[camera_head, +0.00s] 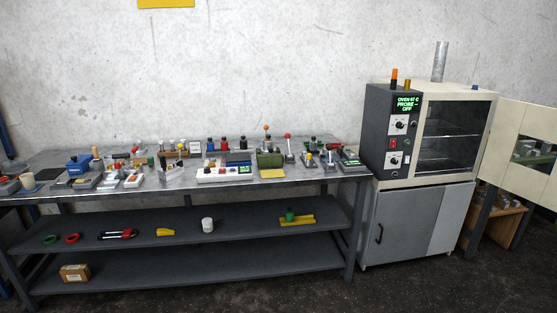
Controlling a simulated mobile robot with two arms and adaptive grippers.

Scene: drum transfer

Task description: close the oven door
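The oven (408,182) stands at the right, a cream box on a grey cabinet. Its dark control panel (376,121) has a green display (407,103) reading about "OVEN 67 C PROBE - OFF". The oven door (512,120) is cream with a small window and stands wide open, swung out to the right. The oven chamber (452,135) shows dark with wire shelves inside. Neither of my grippers is in view.
A long metal bench (300,183) covered with tools, switches and small devices runs along the wall to the left of the oven. Its lower shelf (180,242) holds a white jar (207,225) and coloured tools. A wooden crate (492,224) sits below the door. The dark floor in front is clear.

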